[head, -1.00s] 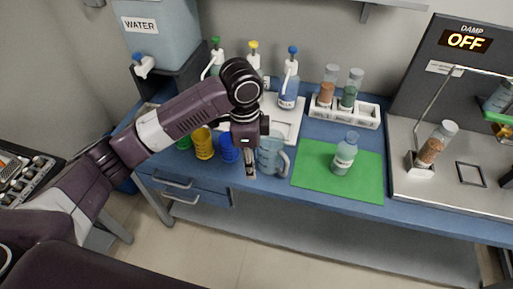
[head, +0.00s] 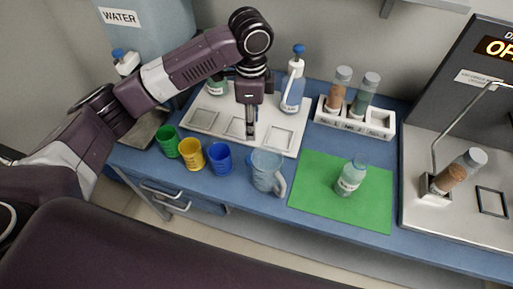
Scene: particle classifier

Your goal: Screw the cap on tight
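A clear bottle (head: 350,178) with pale liquid, a white label and a bluish top stands on the green mat (head: 318,198). Whether that top is a separate cap, and how tight it is, is too small to tell. My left gripper (head: 250,136) points down over the white tray (head: 205,133), left of the bottle and apart from it. Its fingers show as one narrow shape, so I cannot tell whether they are open or shut. Nothing is visibly held. My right gripper is out of view.
A clear jug (head: 265,171) stands left of the mat. Green (head: 167,141), yellow (head: 191,155) and blue (head: 220,158) cups line the front edge. Behind are a blue-topped dispenser bottle (head: 293,83) and a vial rack (head: 378,129). A metal-plated machine (head: 450,225) stands right.

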